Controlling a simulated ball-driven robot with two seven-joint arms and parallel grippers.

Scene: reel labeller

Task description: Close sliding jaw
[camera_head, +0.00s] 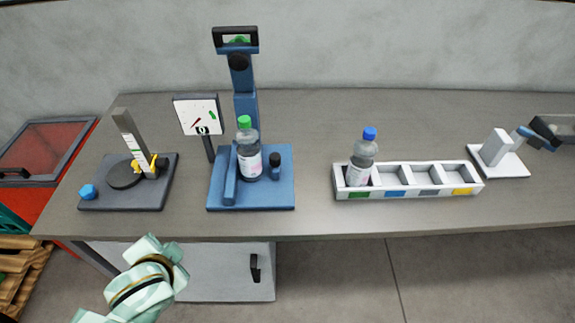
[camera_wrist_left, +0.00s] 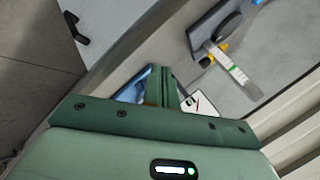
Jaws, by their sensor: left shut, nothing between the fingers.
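A blue fixture (camera_head: 270,197) with a tall column stands on the table, partly hidden behind my fingers in the left wrist view (camera_wrist_left: 132,92). A bottle with a green cap (camera_head: 249,160) stands upright on its base. A long blue jaw-like bar (camera_head: 230,178) lies just left of the bottle; I cannot tell whether they touch. A blue block with a black knob (camera_head: 275,165) sits to the right. I cannot tell which part slides. My left gripper (camera_wrist_left: 164,85) is shut and empty, apart from the fixture. In the head view only my left arm shows clearly, before the table's front edge.
A dark labelling stand (camera_head: 165,190) with a blue knob is at left. A white gauge panel (camera_head: 198,115) stands left of the column. A white tray (camera_head: 410,190) holds a blue-capped bottle (camera_head: 362,160). A white stand (camera_head: 497,160) is at right. Table between fixture and tray is clear.

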